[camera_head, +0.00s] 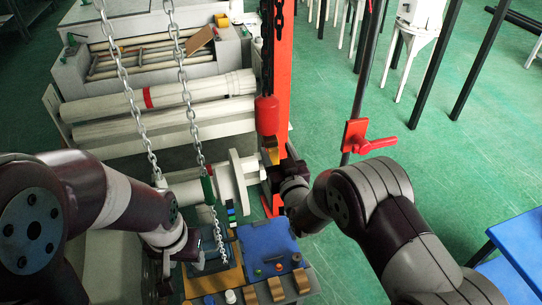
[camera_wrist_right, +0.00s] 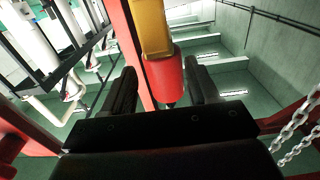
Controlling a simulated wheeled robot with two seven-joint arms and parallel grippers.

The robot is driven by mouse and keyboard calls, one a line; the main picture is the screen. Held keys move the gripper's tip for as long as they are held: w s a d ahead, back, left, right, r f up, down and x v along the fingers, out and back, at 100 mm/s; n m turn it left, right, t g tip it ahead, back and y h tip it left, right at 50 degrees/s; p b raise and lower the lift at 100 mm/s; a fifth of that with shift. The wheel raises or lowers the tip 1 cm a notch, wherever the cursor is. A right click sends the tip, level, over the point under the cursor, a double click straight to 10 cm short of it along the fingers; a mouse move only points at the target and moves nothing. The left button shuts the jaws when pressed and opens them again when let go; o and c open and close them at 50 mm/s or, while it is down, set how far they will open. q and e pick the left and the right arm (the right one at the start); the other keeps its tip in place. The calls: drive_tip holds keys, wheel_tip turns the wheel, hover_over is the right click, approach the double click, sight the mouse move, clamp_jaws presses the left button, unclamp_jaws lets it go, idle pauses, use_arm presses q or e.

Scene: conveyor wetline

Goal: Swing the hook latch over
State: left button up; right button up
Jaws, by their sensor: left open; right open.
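A red cylinder (camera_head: 267,115) hangs on a dark chain in front of the orange post, with a yellow-orange piece (camera_head: 271,156) below it. In the right wrist view the yellow piece (camera_wrist_right: 152,28) and red cylinder (camera_wrist_right: 164,78) appear between my right gripper's fingers (camera_wrist_right: 165,70). That gripper is open, with no clear contact. In the head view my right gripper (camera_head: 275,172) is just below the yellow piece. I cannot make out a separate hook latch. My left gripper (camera_head: 208,252) is low, beside the blue panel, its fingers hard to see.
Pale chains (camera_head: 190,100) hang at the left over white rollers (camera_head: 160,97). A flanged white roller end (camera_head: 235,178) is beside my right gripper. A blue control panel (camera_head: 267,242) stands below. A red valve handle (camera_head: 368,140) is at the right.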

drive_tip(key=p+v, duration=0.1)
drive_tip(key=v, duration=0.5)
drive_tip(key=shift+s, duration=0.35)
drive_tip(key=shift+d+f, duration=0.1)
drive_tip(key=s+d+f+g+h+b, duration=0.2)
drive_tip(key=s+d+f+g+h, duration=0.25)
drive_tip(key=s+f+g, duration=0.6)
drive_tip(key=s+d+m+g+h+b, duration=0.1)
drive_tip(key=s+d+m+g+b, duration=0.2)
drive_tip(key=s+d, duration=0.7)
drive_tip(key=shift+s+d+g+b, duration=0.35)
drive_tip(key=shift+d+g+b, duration=0.6)
drive_tip(key=shift+b, duration=1)
